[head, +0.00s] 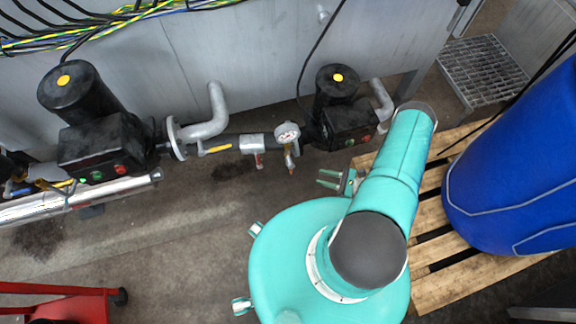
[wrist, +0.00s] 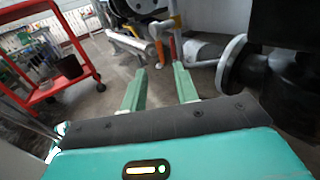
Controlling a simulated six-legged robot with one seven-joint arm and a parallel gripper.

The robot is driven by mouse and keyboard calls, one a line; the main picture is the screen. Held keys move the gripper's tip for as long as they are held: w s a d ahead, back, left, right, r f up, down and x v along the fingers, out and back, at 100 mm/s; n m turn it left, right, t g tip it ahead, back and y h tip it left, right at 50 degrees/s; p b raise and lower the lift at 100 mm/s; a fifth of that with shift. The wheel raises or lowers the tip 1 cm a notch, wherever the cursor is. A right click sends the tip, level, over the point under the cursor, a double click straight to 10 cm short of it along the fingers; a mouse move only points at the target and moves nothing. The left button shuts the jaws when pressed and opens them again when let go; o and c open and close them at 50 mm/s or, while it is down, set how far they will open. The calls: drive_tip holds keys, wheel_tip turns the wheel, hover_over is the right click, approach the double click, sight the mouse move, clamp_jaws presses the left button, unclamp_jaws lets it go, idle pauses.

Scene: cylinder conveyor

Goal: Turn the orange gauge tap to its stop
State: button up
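The round white gauge (head: 288,132) sits on the dark pipe between the two pumps in the head view. Below it hangs a small fitting (head: 291,160) with an orange-brown lower end; this appears to be the gauge tap, but its exact angle is too small to tell. My gripper (head: 321,179) is to the right of and slightly below this fitting, apart from it, pointing left. In the wrist view my gripper's (wrist: 160,68) two green fingers are spread with nothing held between them. An orange piece shows beyond the fingertips there; I cannot tell whether it is the tap.
A black pump (head: 345,122) stands just above my gripper, another (head: 100,145) at the left. A grey flange (wrist: 238,64) is close on the right in the wrist view. A blue barrel (head: 515,170) stands on a wooden pallet (head: 445,285).

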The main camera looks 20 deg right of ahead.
sight(291, 169)
drive_tip(key=x, duration=1.3)
drive_tip(key=shift+a, duration=0.2)
clamp_jaws()
